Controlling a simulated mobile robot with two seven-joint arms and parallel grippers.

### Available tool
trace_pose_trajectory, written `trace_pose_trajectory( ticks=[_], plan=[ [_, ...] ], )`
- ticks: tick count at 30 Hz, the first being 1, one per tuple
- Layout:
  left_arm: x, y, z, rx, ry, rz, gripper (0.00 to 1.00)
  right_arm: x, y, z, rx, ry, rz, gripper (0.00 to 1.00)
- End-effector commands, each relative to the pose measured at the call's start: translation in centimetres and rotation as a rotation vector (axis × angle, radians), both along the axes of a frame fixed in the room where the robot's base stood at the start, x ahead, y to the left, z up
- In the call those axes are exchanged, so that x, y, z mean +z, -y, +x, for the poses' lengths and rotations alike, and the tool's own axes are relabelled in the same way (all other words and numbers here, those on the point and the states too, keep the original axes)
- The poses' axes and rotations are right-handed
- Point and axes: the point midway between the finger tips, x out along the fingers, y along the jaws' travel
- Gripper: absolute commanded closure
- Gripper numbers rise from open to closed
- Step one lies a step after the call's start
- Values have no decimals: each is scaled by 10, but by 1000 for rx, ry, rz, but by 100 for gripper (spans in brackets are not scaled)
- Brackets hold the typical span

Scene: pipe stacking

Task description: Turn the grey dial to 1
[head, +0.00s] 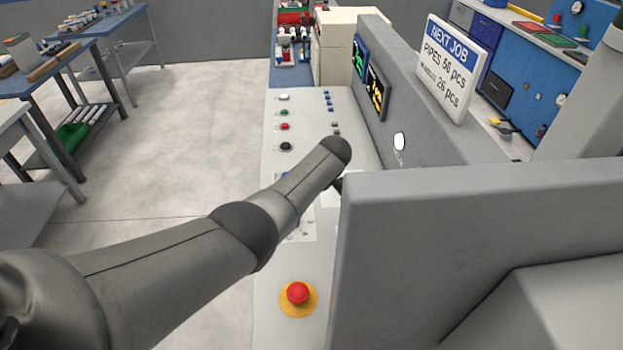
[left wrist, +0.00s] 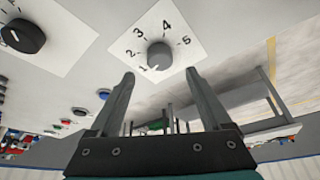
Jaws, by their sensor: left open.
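The grey dial (left wrist: 159,55) sits on a white plate marked 1 to 5 in the left wrist view. A pale mark on its lower side appears to lie near the 1; its exact setting is hard to tell. My left gripper (left wrist: 160,73) is open, its two fingers apart on either side below the dial, with nothing between them. I cannot tell how far the fingers are from the panel. In the head view my left arm covers the dial and most of the gripper. My right gripper is in neither view.
A black dial (left wrist: 22,36) is beside the grey one. The console (head: 305,105) carries several push buttons and a red emergency stop (head: 297,292) at its near end. A grey upright panel (head: 480,250) stands close on the right.

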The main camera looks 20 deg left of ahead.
Motion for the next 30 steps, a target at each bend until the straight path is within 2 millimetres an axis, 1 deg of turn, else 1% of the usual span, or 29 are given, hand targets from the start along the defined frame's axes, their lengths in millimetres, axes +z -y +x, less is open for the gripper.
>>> trace_pose_trajectory(
  ticks=[1,6,12,15,21,30],
  plan=[
    [12,5,0,-2,3,-3,18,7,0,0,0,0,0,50],
    [40,16,-2,-2,2,-1,18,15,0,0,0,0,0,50],
    [70,28,-4,0,2,-1,18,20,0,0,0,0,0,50],
    [80,33,-5,1,1,-1,18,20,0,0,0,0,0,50],
    [89,36,-5,0,-1,0,18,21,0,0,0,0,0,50],
    [89,36,-5,0,-1,1,18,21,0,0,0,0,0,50]
  ],
)
